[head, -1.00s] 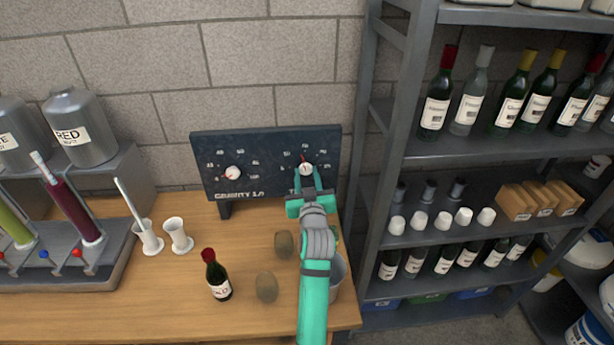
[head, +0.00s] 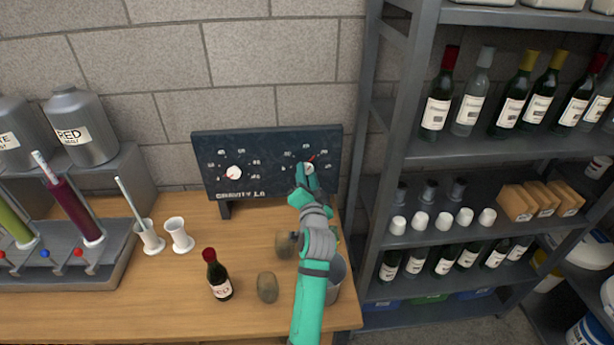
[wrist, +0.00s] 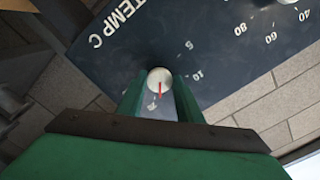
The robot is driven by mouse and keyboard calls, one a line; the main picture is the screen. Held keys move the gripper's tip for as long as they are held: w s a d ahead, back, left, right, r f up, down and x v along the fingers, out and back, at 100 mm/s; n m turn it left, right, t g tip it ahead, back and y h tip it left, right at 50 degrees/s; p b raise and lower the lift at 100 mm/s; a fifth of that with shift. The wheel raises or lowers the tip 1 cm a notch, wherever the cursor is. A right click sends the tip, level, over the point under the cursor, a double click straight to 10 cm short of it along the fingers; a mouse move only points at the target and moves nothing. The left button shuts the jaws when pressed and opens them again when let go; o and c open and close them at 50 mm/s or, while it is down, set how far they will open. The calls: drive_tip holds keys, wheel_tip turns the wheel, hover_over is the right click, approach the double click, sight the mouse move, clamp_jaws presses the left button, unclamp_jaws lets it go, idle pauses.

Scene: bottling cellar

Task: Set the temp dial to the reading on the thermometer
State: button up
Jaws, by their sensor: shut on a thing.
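The temp dial is a white round knob (wrist: 160,80) with a red pointer, on a dark panel (wrist: 150,35) marked "TEMP C" in the wrist view. My gripper (wrist: 160,100) is shut on this knob, one green finger on each side. In the head view the temp dial (head: 309,168) is at the panel's right end, its pointer tilted to the upper right, with my gripper (head: 306,178) in front, hiding its label. A thin white stick (head: 125,197), perhaps the thermometer, stands tilted in a white cup (head: 149,238). No reading on it can be made out.
A gravity dial (head: 234,173) is on the panel's left. A small bottle (head: 217,275), two brownish round objects (head: 267,287) and a grey bucket (head: 338,278) are near my arm. A metal shelf (head: 400,150) with bottles stands close on the right.

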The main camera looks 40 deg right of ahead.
drive_tip(key=shift+r+m, duration=0.5)
drive_tip(key=shift+m, duration=0.7)
drive_tip(key=shift+s, duration=0.1)
drive_tip(key=o, duration=1)
drive_tip(key=shift+d, duration=0.1)
drive_tip(key=shift+f, duration=0.2)
drive_tip(key=shift+s+f, duration=0.1)
drive_tip(key=shift+f, duration=0.05)
drive_tip(key=v, duration=1)
drive_tip(key=shift+s+a, duration=0.2)
drive_tip(key=shift+a, duration=0.15)
